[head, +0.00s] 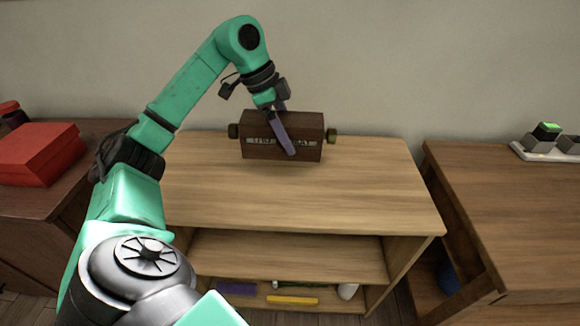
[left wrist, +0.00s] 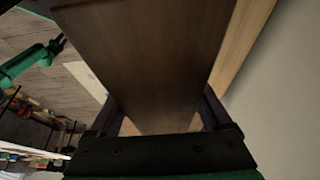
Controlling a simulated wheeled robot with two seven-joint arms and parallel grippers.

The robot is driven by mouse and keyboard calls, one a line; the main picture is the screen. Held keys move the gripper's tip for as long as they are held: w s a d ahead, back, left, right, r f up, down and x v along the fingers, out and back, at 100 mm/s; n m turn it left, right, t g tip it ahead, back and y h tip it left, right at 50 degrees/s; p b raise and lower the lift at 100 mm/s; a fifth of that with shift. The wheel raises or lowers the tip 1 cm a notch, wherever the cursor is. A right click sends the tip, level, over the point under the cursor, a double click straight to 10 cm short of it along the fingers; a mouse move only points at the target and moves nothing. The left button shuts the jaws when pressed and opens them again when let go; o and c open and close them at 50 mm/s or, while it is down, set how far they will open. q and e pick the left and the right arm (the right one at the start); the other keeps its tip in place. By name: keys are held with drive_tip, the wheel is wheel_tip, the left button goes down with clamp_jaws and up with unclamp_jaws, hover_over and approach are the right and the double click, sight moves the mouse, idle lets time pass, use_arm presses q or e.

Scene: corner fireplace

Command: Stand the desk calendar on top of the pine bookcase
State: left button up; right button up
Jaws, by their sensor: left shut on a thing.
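The desk calendar (head: 260,150) is a dark brown wooden block with a round knob at each end and a pale lettered strip on its front. It is upright at the back of the pine bookcase top (head: 300,200); I cannot tell whether it rests there or hangs just above. My left gripper (head: 280,128) reaches it from above and is shut on it, one finger slanting across its front. In the left wrist view the calendar's brown face (left wrist: 145,60) fills the middle between the fingers. A teal arm with a dark end, probably my right gripper (left wrist: 55,46), shows small there.
The bookcase top is otherwise clear. Its lower shelf holds a purple item (head: 237,288), a yellow item (head: 292,300) and a white item (head: 347,291). A red box (head: 40,150) sits on a dark cabinet at left. A switch panel (head: 545,150) lies on the right cabinet. The wall stands close behind.

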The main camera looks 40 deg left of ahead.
sight(269, 128)
use_arm(q)
drive_tip(key=f, duration=0.2)
drive_tip(key=f+b, duration=0.1)
drive_tip(key=f, duration=0.3)
drive_tip(key=shift+w+b, duration=0.3)
drive_tip(key=f, duration=0.2)
drive_tip(key=f+b, duration=0.1)
drive_tip(key=f, duration=0.1)
drive_tip(key=shift+s+d, duration=0.1)
drive_tip(key=shift+s, duration=0.1)
drive_tip(key=shift+w+f, duration=0.1)
drive_tip(key=shift+f, duration=0.1)
use_arm(e)
drive_tip(key=w+f, duration=0.1)
drive_tip(key=w, duration=0.1)
drive_tip(key=w+f, duration=0.1)
drive_tip(key=shift+w+a+f, duration=0.15)
drive_tip(key=shift+a+f, duration=0.1)
drive_tip(key=shift+f, duration=0.05)
